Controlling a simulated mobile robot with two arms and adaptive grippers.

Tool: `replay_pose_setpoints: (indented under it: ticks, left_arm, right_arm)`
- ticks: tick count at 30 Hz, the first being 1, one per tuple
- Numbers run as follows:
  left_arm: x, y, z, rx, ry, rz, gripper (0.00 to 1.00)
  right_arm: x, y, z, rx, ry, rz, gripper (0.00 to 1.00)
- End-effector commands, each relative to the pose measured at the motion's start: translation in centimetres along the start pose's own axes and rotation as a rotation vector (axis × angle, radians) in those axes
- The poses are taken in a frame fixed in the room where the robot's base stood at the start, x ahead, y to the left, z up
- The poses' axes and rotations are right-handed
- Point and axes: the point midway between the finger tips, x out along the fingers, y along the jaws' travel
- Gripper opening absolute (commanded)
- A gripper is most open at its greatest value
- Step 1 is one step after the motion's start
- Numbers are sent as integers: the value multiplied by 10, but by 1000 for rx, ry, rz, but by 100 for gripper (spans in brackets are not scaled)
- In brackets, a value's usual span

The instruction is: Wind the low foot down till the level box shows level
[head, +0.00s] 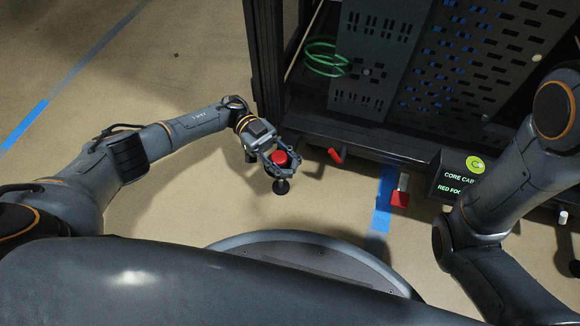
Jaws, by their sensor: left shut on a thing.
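The rack's foot has a red knob (280,157) above a black round pad (281,187) at the front left corner of the dark rack. My left gripper (283,163) reaches in from the left and is shut on the red knob, its fingers to either side. The pad is near or on the floor; I cannot tell if it touches. The level box (447,182) is a dark box at the right with green text, partly hidden by my right arm. Its round yellow-green dial (475,164) shows a small mark, too small to read. My right gripper is out of view.
The dark rack (268,60) with perforated panels fills the upper right. A red lever (335,155) and a red block (399,199) sit along its lower front. Blue tape (382,200) marks the floor. A green cable (325,60) hangs inside. Floor at the left is open.

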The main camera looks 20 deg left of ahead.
Motion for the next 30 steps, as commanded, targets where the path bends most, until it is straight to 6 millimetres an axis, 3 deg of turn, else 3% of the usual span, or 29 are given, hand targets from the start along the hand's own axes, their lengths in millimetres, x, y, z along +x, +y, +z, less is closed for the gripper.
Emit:
replay_pose_setpoints:
  ticks: [14,15,17,30]
  left_arm:
    - [-2,0,1,0,-4,6,0]
    - [-2,0,1,0,-4,6,28]
    - [-2,0,1,0,-4,7,41]
    - [-1,0,-9,3,-2,10,41]
  right_arm:
    - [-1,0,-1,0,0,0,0]
    - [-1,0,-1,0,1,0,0]
    - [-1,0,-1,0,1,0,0]
    - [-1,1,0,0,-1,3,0]
